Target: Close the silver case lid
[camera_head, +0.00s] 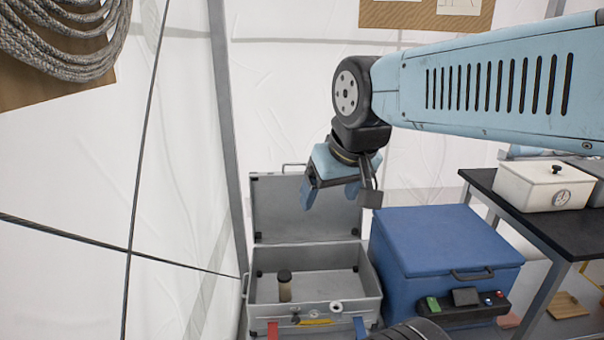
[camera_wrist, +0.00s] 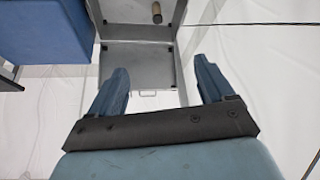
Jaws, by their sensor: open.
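The silver case (camera_head: 312,312) stands on the floor with its lid (camera_head: 290,208) raised upright at the back. A brown jar with a dark cap (camera_head: 284,287) stands inside at the left. My gripper (camera_head: 326,192) hangs in front of the upper right part of the lid and hides some of it. Its two blue fingers are apart with nothing between them. In the wrist view the lid (camera_wrist: 138,68) and its handle (camera_wrist: 147,93) lie beyond the fingertips (camera_wrist: 160,75). I cannot tell the exact gap between the fingers and the lid.
A blue cooler box (camera_head: 440,242) stands close to the right of the case. A black-topped table (camera_head: 515,205) with a white box (camera_head: 546,186) stands farther right. The tent wall (camera_head: 185,190) and its grey pole (camera_head: 228,130) are left of and behind the case.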

